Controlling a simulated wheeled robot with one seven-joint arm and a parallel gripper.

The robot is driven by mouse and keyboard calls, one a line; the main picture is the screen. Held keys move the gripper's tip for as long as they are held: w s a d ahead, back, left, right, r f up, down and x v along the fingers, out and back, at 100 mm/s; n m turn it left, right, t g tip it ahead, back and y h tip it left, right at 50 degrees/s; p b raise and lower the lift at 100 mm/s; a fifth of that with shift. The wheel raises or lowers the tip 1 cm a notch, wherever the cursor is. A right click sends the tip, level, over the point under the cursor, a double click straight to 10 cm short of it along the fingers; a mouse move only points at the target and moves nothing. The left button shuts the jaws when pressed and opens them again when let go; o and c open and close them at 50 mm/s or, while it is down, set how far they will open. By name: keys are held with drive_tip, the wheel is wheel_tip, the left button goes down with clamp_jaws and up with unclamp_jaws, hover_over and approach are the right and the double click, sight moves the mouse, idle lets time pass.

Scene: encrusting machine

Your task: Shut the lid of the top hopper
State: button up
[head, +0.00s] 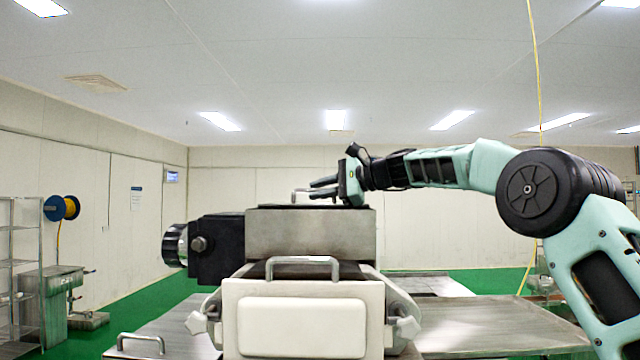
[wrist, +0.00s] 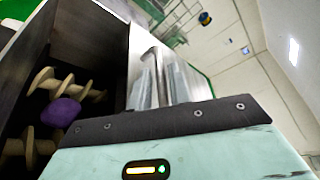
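The top hopper (head: 310,234) is a grey metal box on top of the machine. In the wrist view its inside (wrist: 85,85) is uncovered, with pale screw augers (wrist: 62,85) and a purple lump (wrist: 60,112). A flat lid with a thin bar handle (head: 298,191) shows edge-on at the hopper's top; its exact position is hard to tell. My gripper (head: 318,188) is at the handle, coming from the right, fingers pointing left. Its two fingers stand apart in the head view. In the wrist view the fingers (wrist: 160,88) overlap the handle, so contact cannot be told.
A white front hopper (head: 303,317) with its own bar handle (head: 302,261) stands nearer to me. A black motor-like part (head: 218,248) sticks out left. Metal tables (head: 500,330) flank the machine. A wire rack (head: 18,265) stands far left.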

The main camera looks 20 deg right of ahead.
drive_tip(key=shift+a, duration=0.1)
clamp_jaws()
drive_tip(key=shift+s+a+f+b, duration=0.1)
drive_tip(key=shift+s+f+b, duration=0.2)
drive_tip(key=shift+b, duration=0.35)
drive_tip(key=s, duration=0.1)
drive_tip(key=s+b, duration=0.1)
drive_tip(key=s+a+b, duration=0.1)
drive_tip(key=shift+r, duration=0.25)
unclamp_jaws()
drive_tip(key=shift+d+b, duration=0.15)
drive_tip(key=shift+b, duration=0.15)
